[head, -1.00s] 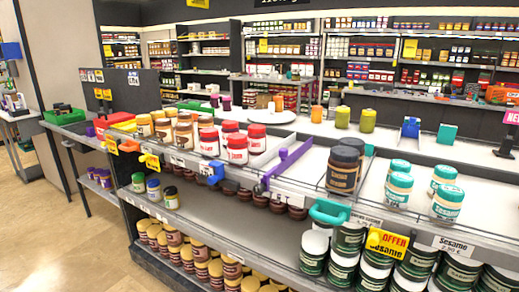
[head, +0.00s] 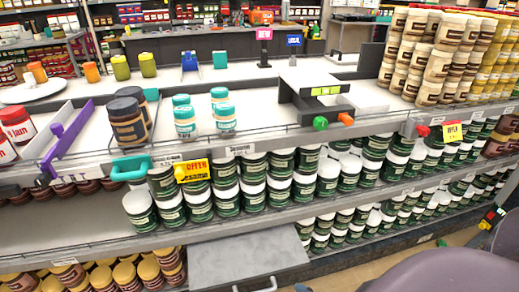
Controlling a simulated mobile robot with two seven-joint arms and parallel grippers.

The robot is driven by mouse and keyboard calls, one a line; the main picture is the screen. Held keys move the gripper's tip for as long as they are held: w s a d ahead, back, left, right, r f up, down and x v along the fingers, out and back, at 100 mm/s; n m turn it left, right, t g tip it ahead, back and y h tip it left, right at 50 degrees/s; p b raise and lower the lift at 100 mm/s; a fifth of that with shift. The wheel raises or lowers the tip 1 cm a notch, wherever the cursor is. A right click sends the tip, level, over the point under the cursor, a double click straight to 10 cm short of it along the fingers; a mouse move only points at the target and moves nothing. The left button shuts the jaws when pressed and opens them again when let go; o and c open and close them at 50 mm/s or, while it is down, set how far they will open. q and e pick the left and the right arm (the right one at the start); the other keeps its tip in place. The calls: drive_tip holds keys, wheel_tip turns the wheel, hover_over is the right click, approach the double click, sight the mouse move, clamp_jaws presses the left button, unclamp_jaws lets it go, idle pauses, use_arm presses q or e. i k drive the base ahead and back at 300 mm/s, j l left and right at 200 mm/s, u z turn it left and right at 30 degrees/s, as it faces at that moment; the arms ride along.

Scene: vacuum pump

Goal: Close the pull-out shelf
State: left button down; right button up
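The pull-out shelf (head: 245,258) is a flat grey panel low in the head view, at the bottom middle. It sticks out toward me from beneath the lower rack. A light handle (head: 262,287) is on its near edge, partly cut off by the picture's bottom edge. The panel's top looks bare. I cannot make out either of my grippers.
Jars with gold lids (head: 125,272) stand left of the panel. Green jars with white lids (head: 325,222) stand to its right. A large rounded purple-grey shape (head: 440,272) fills the bottom right corner. A small dark piece with coloured ends (head: 490,217) shows at the right.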

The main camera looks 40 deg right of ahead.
sight(234, 262)
drive_tip(key=z, duration=1.15)
